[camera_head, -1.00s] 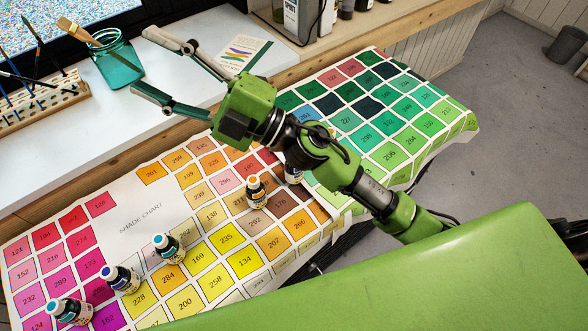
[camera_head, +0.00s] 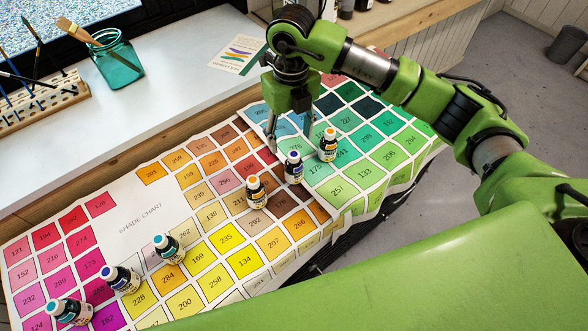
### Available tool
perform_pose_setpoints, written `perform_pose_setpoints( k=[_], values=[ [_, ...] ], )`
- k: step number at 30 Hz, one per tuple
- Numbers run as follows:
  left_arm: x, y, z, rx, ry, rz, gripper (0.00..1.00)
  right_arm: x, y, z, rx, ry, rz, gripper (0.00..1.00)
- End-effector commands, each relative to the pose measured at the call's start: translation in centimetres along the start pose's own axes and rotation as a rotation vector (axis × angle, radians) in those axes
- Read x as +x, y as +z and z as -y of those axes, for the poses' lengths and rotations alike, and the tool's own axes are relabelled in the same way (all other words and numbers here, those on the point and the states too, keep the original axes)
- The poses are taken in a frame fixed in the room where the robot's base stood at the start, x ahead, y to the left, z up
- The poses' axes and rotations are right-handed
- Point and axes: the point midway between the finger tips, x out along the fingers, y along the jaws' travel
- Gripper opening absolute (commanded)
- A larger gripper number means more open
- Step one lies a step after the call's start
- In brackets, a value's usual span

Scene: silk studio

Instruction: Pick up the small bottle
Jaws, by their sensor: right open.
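Several small bottles with white collars and coloured caps stand on the shade chart (camera_head: 135,190). An orange-capped bottle (camera_head: 328,146) stands farthest right, on the green squares. A blue-capped bottle (camera_head: 293,168) stands near the chart's middle, with another orange-capped bottle (camera_head: 256,192) to its left. A teal-capped bottle (camera_head: 169,248), a blue-capped one (camera_head: 121,279) and a light-blue-capped one (camera_head: 69,312) are at lower left. My right gripper (camera_head: 291,130) points down, open and empty, behind the two rightmost bottles, apart from them. My left gripper is out of view.
A white desk (camera_head: 190,75) lies behind the chart, with a teal glass jar (camera_head: 116,63) of brushes, a brush rack (camera_head: 40,103) and a printed card (camera_head: 238,54). My arm crosses the upper right. Open floor is at right.

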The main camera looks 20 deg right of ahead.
Motion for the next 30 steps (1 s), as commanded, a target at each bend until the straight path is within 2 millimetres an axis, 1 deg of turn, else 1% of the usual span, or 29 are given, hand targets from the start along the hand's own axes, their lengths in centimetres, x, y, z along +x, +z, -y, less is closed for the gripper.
perform_pose_setpoints(
  k=[1, 4, 9, 12, 15, 20, 26, 27, 30],
  values=[
    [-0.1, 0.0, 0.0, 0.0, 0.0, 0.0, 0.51, 0.3, -0.1, 0.4, 0.005, -0.014, -0.005, 0.54],
    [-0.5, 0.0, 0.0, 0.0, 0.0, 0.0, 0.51, 1.6, -0.2, 0.5, 0.007, -0.016, -0.009, 0.54],
    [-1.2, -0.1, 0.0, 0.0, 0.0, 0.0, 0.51, 5.0, -0.2, 0.5, 0.006, -0.014, -0.01, 0.54],
    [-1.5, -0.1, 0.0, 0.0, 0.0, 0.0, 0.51, 6.8, -0.2, 0.5, 0.006, -0.013, -0.008, 0.54],
    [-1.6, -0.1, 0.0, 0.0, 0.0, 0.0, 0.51, 7.9, -0.1, 0.5, 0.005, -0.013, -0.006, 0.54],
    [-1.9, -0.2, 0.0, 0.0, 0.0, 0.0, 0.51, 8.8, -0.2, 0.5, 0.004, -0.012, -0.007, 0.54],
    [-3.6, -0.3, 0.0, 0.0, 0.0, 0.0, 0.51, 11.6, -0.7, 0.8, 0.004, -0.012, -0.009, 0.54],
    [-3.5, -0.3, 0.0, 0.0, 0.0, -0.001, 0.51, 12.3, -0.6, 0.8, 0.005, -0.011, -0.008, 0.54],
    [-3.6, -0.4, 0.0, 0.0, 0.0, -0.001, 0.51, 13.3, -0.5, 0.8, 0.004, -0.012, -0.006, 0.54]
  ],
)
